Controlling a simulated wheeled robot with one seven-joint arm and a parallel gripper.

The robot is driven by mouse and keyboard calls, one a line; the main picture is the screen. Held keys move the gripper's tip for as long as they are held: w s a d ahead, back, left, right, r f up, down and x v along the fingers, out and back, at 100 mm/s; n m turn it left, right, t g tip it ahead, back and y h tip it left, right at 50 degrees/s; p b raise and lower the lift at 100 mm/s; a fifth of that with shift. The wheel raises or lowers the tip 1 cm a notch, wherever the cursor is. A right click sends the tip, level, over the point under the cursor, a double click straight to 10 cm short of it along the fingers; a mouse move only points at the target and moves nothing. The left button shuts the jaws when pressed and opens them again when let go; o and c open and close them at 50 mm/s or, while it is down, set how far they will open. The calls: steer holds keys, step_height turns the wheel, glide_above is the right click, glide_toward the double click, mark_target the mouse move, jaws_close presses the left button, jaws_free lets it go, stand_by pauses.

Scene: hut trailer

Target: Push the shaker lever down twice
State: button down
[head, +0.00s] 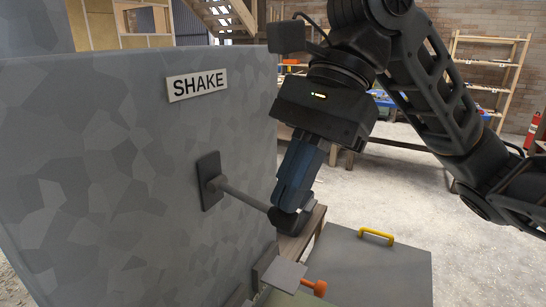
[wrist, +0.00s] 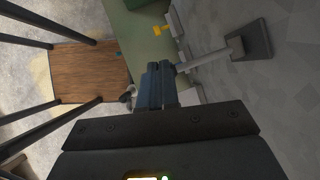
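The shaker lever (head: 240,195) is a grey rod on a dark square mount (head: 210,182), under a "SHAKE" sign (head: 197,84) on a grey patterned panel. It slants slightly down from the panel toward my gripper. It also shows in the wrist view (wrist: 205,60), running from its mount (wrist: 250,40) to the fingertips. My gripper (head: 288,222) points down at the lever's outer end, and its fingers lie close together in the wrist view (wrist: 160,70). The tips seem to touch or overlap the lever's end; exact contact is hidden.
Below the lever is a small plate (head: 285,274) with an orange-knobbed handle (head: 315,287). A grey box lid (head: 375,270) with a yellow handle (head: 376,236) lies to the right. Shelves (head: 487,75) and a workbench stand behind. The floor at right is open.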

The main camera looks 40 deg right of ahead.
stand_by(0.4)
steer(key=w+a+r+p, duration=0.1)
steer(key=w+r+p, duration=0.2)
steer(key=r+p, duration=0.4)
steer(key=shift+p, duration=0.7)
stand_by(0.5)
steer(key=shift+w+a+r+p, duration=0.1)
steer(key=shift+w+r+p, duration=0.3)
steer(key=shift+r, duration=0.35)
steer(key=shift+w+a+r+p, duration=0.1)
steer(key=shift+w+r+p, duration=0.3)
steer(key=shift+r, duration=0.35)
steer(key=shift+w+a+r+p, duration=0.1)
steer(key=shift+w+r+p, duration=0.15)
steer(key=shift+r+p, duration=0.35)
steer(key=shift+s+r, duration=0.1)
